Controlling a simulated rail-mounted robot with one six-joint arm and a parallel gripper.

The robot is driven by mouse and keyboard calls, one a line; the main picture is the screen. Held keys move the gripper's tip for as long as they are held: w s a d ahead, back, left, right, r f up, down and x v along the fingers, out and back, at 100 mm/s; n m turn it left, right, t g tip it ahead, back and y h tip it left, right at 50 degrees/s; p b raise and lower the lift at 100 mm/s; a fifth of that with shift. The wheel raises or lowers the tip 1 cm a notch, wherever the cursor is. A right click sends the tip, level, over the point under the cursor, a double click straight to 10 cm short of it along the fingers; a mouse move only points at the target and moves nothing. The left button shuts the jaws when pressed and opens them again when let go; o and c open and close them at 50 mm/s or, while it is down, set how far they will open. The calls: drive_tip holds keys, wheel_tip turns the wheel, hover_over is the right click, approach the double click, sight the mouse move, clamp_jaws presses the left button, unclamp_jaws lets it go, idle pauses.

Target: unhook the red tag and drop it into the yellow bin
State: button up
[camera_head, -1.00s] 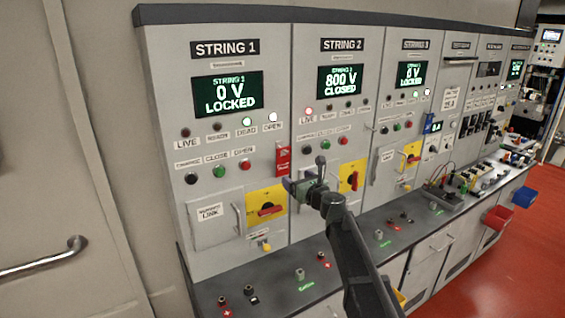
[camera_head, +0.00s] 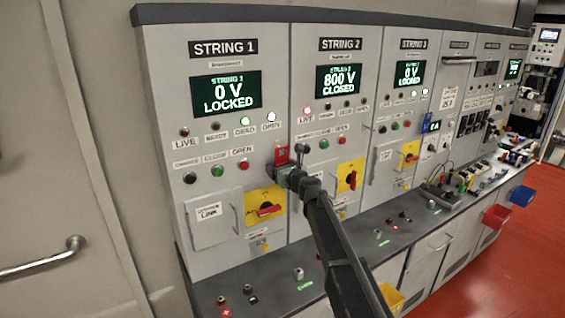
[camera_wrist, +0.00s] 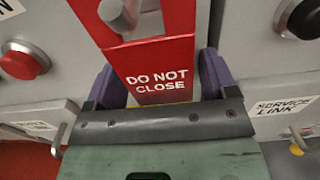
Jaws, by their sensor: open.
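The red tag (camera_head: 281,155) hangs on the panel front near the right edge of the STRING 1 column. In the wrist view it reads DO NOT CLOSE (camera_wrist: 155,78), with a hole near its top. My gripper (camera_head: 279,171) is at the tag's lower part. In the wrist view its two purple fingers (camera_wrist: 162,80) stand apart, one on each side of the tag, and are not closed on it. The yellow bin (camera_head: 392,298) shows low at the bottom of the head view, partly hidden by my arm. The tag's hook is not clear.
A yellow switch plate with a red handle (camera_head: 265,209) lies below left of the tag, another (camera_head: 350,176) to the right. A red push button (camera_wrist: 25,62) is left of my gripper. A dark ledge with terminals runs below. Red (camera_head: 497,217) and blue bins hang at right.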

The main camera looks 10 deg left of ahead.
drive_tip(key=c, duration=0.8)
drive_tip(key=shift+r, duration=0.15)
drive_tip(key=shift+r+p, duration=0.4)
drive_tip(key=shift+p, duration=0.15)
drive_tip(key=v, duration=0.9)
idle(0.7)
